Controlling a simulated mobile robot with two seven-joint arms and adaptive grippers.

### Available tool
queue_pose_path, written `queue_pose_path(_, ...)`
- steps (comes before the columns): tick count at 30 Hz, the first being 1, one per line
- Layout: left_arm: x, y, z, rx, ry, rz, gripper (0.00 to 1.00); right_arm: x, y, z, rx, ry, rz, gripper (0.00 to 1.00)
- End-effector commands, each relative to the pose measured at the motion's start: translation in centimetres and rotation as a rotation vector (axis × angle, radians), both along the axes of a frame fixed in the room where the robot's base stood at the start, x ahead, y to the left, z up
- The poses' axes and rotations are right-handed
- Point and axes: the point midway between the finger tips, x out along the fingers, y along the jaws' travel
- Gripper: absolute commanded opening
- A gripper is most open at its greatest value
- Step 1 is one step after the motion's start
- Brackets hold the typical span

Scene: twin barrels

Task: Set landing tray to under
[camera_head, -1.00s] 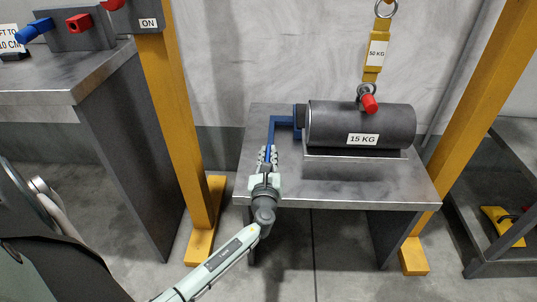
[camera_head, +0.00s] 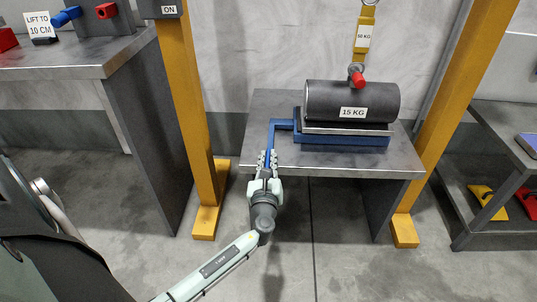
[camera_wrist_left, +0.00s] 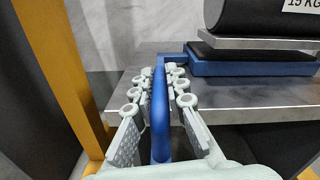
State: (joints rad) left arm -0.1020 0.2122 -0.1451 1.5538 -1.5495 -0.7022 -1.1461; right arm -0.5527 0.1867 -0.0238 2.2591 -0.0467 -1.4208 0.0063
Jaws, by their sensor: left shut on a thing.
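The blue landing tray (camera_head: 345,141) lies on the grey table under the barrel marked 15 KG (camera_head: 328,97). A pale metal plate and a dark layer show between barrel and tray. The tray's front edge sticks out toward me; whether it touches the load above is unclear. Its blue handle (camera_head: 281,125) reaches left, then toward me. My left gripper (camera_head: 267,160) is shut on this handle at the table's front edge. The left wrist view shows the tray (camera_wrist_left: 255,69) at the upper right and the handle between my fingers (camera_wrist_left: 166,76). My right gripper is out of view.
A yellow 50 KG hanger (camera_head: 363,35) meets the barrel top by a red-ended shackle (camera_head: 357,77). Yellow posts (camera_head: 188,120) stand either side of the table (camera_head: 285,157). A side bench (camera_head: 75,67) is left; a shelf unit (camera_head: 500,130) is right. The table's front left is clear.

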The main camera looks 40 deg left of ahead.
Motion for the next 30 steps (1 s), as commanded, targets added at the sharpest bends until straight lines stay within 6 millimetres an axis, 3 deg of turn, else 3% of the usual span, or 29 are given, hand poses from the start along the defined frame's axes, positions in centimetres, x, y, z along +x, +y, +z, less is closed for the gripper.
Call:
queue_pose_path(12,-5.2,-3.2,0.1,-0.001,0.001,0.000,0.00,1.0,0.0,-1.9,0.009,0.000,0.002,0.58)
queue_pose_path(28,-6.2,-3.9,-0.1,0.000,0.002,0.000,0.00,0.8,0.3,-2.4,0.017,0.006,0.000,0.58)
queue_pose_path(29,-6.2,-3.9,-0.1,-0.001,0.003,-0.001,0.17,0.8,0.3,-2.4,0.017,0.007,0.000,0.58)
queue_pose_path(30,-6.2,-3.9,-0.2,-0.001,0.003,-0.001,0.22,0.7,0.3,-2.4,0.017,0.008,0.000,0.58)
